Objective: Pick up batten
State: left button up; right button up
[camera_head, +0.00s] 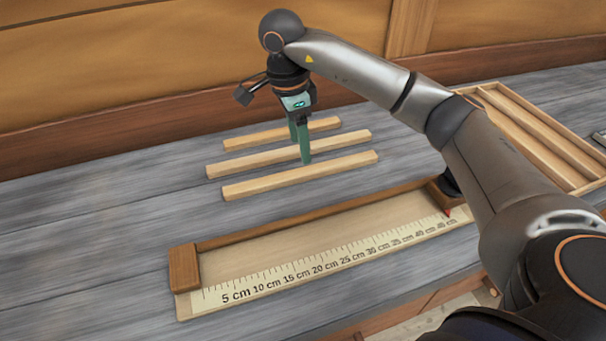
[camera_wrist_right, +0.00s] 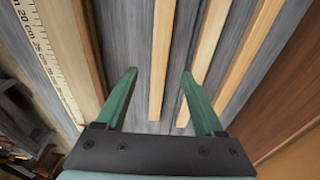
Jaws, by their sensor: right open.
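Three pale wooden battens lie side by side on the grey bench: the near batten (camera_head: 300,174), the middle batten (camera_head: 250,162) and the far batten (camera_head: 265,138). My right gripper (camera_head: 300,150) is open and empty, its green fingers pointing down over the battens. In the right wrist view, the near batten (camera_wrist_right: 160,60) shows between the open fingertips (camera_wrist_right: 160,72). The right fingertip there overlaps the gap beside the middle batten (camera_wrist_right: 207,45). I cannot tell how far above the bench the tips are. My left gripper is not in view.
A measuring board (camera_head: 300,240) with a centimetre scale, wooden end blocks and a back rail lies in front of the battens. A red pointer (camera_head: 448,211) sits at its right end. A slotted wooden tray (camera_head: 575,186) stands at right. The bench left of the battens is clear.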

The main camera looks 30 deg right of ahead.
aim_at(304, 171)
jog(key=f, duration=0.7)
jog(key=shift+s+d+f, duration=0.1)
jog(key=shift+d+f, duration=0.05)
jog(key=shift+d, duration=0.25)
jog(key=shift+c, duration=0.2)
grip_shut()
